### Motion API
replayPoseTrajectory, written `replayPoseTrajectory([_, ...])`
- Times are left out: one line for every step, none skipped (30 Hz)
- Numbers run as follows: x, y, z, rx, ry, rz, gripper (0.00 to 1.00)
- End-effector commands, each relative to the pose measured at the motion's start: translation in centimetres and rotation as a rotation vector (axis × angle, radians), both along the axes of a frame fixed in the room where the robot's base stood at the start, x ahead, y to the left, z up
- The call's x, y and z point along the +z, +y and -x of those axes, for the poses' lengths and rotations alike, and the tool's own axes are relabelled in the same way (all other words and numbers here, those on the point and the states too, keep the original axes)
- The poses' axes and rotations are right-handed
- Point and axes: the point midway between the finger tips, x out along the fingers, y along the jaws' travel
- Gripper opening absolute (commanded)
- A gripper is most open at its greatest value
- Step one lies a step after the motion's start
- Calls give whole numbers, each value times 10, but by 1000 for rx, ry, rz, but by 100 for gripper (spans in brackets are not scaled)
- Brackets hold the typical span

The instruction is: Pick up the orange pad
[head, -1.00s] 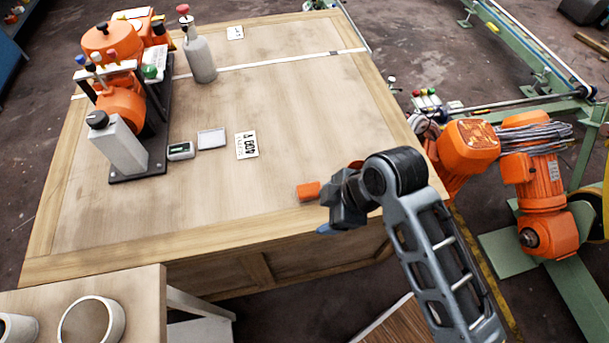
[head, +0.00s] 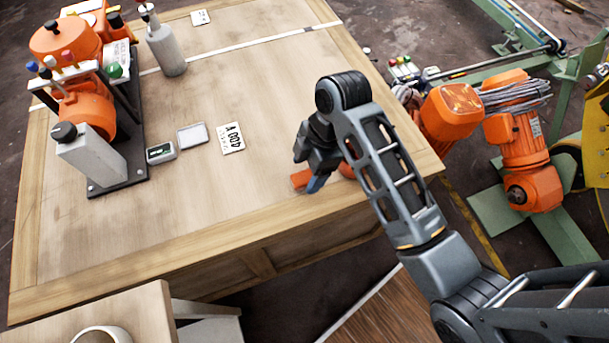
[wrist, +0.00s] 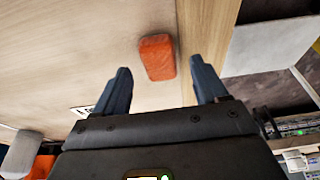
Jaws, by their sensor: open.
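The orange pad (head: 300,179) lies on the wooden table near its front edge, partly hidden by my gripper in the head view.
A bit of orange (head: 347,170) shows behind my arm; I cannot tell what it is. A white label card (head: 231,138), a grey tray (head: 192,136) and a small meter (head: 160,152) lie to the left. Orange machinery (head: 85,105) stands farther left. The table around the pad is mostly clear.

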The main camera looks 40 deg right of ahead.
Motion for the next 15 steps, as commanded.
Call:
replayPoseTrajectory([-7,1,0,-3,2,0,72])
replayPoseTrajectory([-9,1,0,-3,2,0,72])
replayPoseTrajectory([-12,2,0,-3,2,0,72])
replayPoseTrajectory([-14,2,-1,-3,1,1,72])
replayPoseTrajectory([-15,3,-1,-3,1,1,72])
replayPoseTrajectory([-15,3,-1,-3,0,1,72])
replayPoseTrajectory([-15,3,-1,-3,0,1,72])
replayPoseTrajectory([-15,3,-1,-3,0,1,72])
replayPoseTrajectory([-15,3,-1,-3,0,1,72])
replayPoseTrajectory([-15,3,-1,-3,0,1,72])
replayPoseTrajectory([-15,3,-1,-3,0,0,72])
replayPoseTrajectory([-15,3,-1,-3,0,0,71])
replayPoseTrajectory([-15,3,-1,-3,0,0,68])
replayPoseTrajectory([-15,3,-1,-3,0,0,66])
replayPoseTrajectory([-15,3,-1,-3,0,0,62])
